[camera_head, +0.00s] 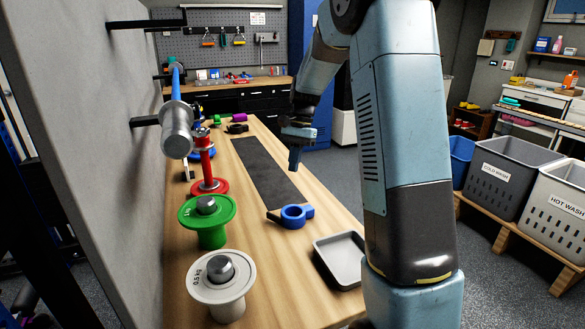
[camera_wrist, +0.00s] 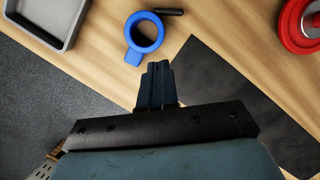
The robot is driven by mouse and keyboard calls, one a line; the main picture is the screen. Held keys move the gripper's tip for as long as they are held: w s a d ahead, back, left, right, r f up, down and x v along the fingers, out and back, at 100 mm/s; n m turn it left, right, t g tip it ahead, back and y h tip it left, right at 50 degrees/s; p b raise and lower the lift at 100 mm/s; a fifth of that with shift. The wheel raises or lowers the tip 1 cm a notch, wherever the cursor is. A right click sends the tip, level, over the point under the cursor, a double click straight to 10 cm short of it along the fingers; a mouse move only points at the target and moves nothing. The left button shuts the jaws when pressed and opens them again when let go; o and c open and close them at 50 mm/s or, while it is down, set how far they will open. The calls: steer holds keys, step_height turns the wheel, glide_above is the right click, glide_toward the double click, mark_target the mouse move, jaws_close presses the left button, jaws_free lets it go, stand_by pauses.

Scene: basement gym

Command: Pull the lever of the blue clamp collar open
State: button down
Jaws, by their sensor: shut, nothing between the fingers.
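The blue clamp collar (camera_head: 293,216) lies on the wooden bench, just off the near end of the dark mat. It is a ring with a blue tab on one side and a short dark lever (camera_head: 273,216) on the other. In the wrist view the collar (camera_wrist: 145,32) is ahead of my fingers, with the black lever (camera_wrist: 169,11) pointing right at its far side. My gripper (camera_head: 294,160) is above the mat, beyond the collar and apart from it. In the wrist view my gripper (camera_wrist: 158,70) has its fingers together and empty.
A grey tray (camera_head: 318,248) is right of the collar near the bench edge. Green (camera_head: 211,240) and white (camera_head: 224,309) weight plates and a red stand (camera_head: 209,186) line the left side. A wall-mounted bar (camera_head: 177,130) overhangs there. The dark mat (camera_head: 262,170) is bare.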

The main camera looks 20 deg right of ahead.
steer(key=s+r+n+t+h, duration=0.1)
steer(key=s+r+n+t, duration=0.3)
steer(key=s+r, duration=0.9)
steer(key=s+n+t+h, duration=0.1)
steer(key=s+n+t, duration=0.3)
steer(key=s, duration=1.4)
steer(key=shift+s+a+f+h, duration=0.15)
steer(key=shift+a+f+h, duration=0.15)
steer(key=shift+a, duration=0.05)
steer(key=shift+s, duration=0.1)
